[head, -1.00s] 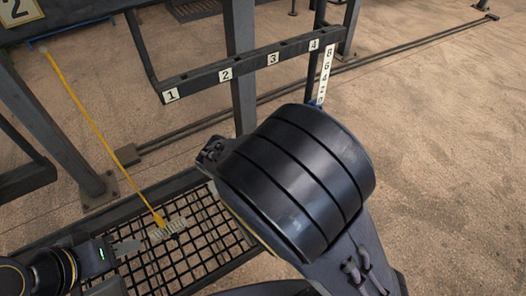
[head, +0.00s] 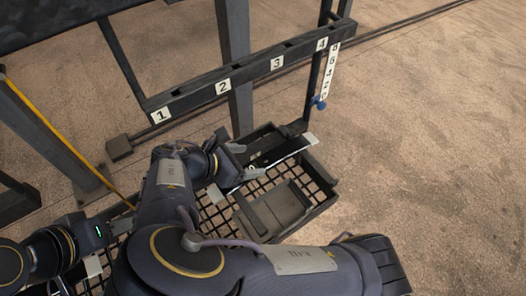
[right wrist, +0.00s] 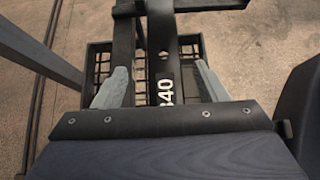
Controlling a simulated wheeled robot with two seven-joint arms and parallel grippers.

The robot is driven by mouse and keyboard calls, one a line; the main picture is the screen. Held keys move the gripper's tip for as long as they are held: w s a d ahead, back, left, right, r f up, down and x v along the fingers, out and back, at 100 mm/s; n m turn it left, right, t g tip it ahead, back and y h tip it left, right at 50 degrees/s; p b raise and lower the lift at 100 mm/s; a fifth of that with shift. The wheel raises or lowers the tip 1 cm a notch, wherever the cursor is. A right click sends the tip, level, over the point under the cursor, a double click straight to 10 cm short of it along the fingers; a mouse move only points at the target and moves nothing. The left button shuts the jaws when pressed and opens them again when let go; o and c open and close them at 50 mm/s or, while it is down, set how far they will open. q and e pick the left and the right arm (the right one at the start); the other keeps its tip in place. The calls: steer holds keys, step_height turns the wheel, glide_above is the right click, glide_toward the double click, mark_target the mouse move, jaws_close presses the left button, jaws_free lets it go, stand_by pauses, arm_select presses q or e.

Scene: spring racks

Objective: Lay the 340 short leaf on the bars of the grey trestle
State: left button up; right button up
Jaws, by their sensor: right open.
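The 340 short leaf is a dark strip (head: 282,153) with pale ends, lying slantwise over the mesh shelf in the head view. In the right wrist view the dark leaf (right wrist: 163,68) carries a white 340 and lies between my fingers. My right gripper (right wrist: 161,75) is open, one finger on each side of the leaf, with visible gaps. In the head view my right gripper (head: 232,167) is at the leaf's near part and partly hides it. My left arm is at the lower left; its fingers are hidden or unclear. I cannot make out the grey trestle for certain.
A dark mesh shelf (head: 215,213) holds a grey block-like tray (head: 275,209) beside the leaf. A rail with plates 1 to 4 (head: 250,72) runs above, with a numbered white strip (head: 329,70) at its right end. A yellow rod (head: 60,130) slants at left.

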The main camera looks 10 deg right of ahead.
mark_target(265, 160)
steer(key=x, duration=0.3)
steer(key=p+x, duration=0.1)
steer(key=x, duration=0.3)
steer(key=shift+s+d+f, duration=0.15)
steer(key=shift+s, duration=0.05)
jaws_close()
